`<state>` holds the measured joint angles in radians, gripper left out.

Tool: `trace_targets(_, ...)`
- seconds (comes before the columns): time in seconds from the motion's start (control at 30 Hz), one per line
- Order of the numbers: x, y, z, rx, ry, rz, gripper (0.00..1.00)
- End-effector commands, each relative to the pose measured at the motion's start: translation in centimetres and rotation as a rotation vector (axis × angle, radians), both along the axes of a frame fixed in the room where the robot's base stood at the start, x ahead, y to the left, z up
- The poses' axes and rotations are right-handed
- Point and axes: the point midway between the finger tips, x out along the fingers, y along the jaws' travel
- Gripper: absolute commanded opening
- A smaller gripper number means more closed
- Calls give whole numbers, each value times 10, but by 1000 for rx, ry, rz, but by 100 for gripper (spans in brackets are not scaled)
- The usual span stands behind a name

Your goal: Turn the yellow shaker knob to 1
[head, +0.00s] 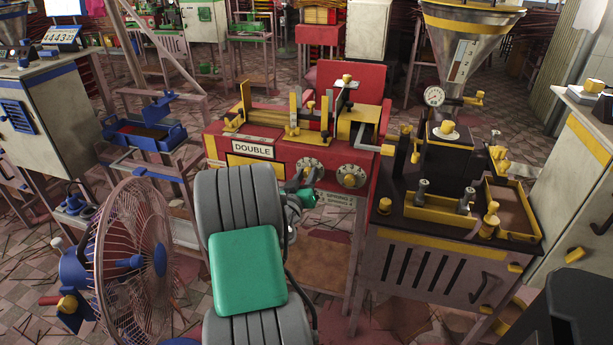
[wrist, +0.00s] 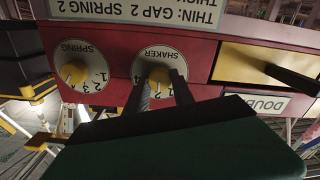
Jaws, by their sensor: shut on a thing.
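The yellow shaker knob (wrist: 160,75) sits on a round white dial (wrist: 174,61) marked SHAKER, on the red machine's front. The wrist view shows it upside down. My gripper (wrist: 163,84) has one dark finger on each side of the knob and is shut on it. The fingers hide part of the dial, and I cannot tell which number the knob points to. In the head view my gripper (head: 308,178) is at the left of two dials, and my arm and fingers partly cover the shaker dial (head: 312,163).
The spring knob (wrist: 73,73) is beside the shaker dial, on its own numbered dial; it is right of my gripper in the head view (head: 350,180). A DOUBLE label (head: 253,148) is left of the dials. A fan (head: 130,255) stands left of my arm, a dark-topped cabinet (head: 415,265) right.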

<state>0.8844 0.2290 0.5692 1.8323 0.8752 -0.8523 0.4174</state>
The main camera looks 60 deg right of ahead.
Motion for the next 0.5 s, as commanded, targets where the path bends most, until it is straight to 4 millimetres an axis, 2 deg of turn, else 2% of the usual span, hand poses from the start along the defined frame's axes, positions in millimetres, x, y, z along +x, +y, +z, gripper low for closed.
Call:
trace_targets(0.27, 0, 0, 0, -11, 69, 0, 0)
trace_targets(0.5, 1, 0, -1, -33, 226, 0, 0)
